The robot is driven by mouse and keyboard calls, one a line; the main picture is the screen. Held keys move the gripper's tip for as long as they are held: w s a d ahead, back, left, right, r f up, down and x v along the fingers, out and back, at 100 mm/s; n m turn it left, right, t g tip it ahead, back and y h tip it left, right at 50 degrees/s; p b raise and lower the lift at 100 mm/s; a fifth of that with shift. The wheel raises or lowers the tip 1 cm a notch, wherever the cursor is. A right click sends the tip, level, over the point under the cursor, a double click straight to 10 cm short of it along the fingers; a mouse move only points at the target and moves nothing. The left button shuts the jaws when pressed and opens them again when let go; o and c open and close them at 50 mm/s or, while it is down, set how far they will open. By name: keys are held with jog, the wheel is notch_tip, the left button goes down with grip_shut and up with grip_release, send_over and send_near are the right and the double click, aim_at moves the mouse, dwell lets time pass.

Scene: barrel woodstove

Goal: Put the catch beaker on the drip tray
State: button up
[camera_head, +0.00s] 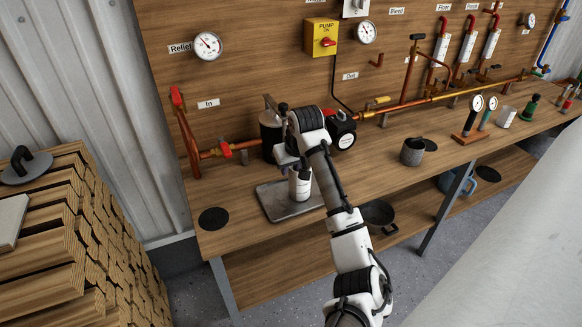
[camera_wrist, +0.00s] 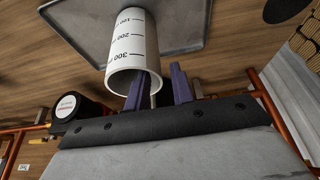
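The catch beaker (camera_wrist: 128,45) is a white cylinder with black marks of 100, 200 and 300. In the head view the beaker (camera_head: 300,187) appears upright on the drip tray (camera_head: 275,207), a grey metal tray on the bench. The tray also fills the upper part of the wrist view (camera_wrist: 188,25). My gripper (camera_wrist: 163,75) is at the beaker's rim, with one dark finger by the mouth and the other out to its side, a gap between them. Whether a finger touches the wall is unclear. In the head view my gripper hides the beaker's top.
A dark cylinder (camera_head: 270,135) and a pump (camera_head: 343,131) stand behind the tray. Copper pipe (camera_head: 215,152) with a red valve runs along the back. A grey cup (camera_head: 412,152) stands to the right on the bench. A black disc (camera_head: 213,219) lies left of the tray.

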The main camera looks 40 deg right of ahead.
jog(key=b+v, duration=0.2)
jog(key=v, duration=1)
jog(key=shift+s, duration=0.1)
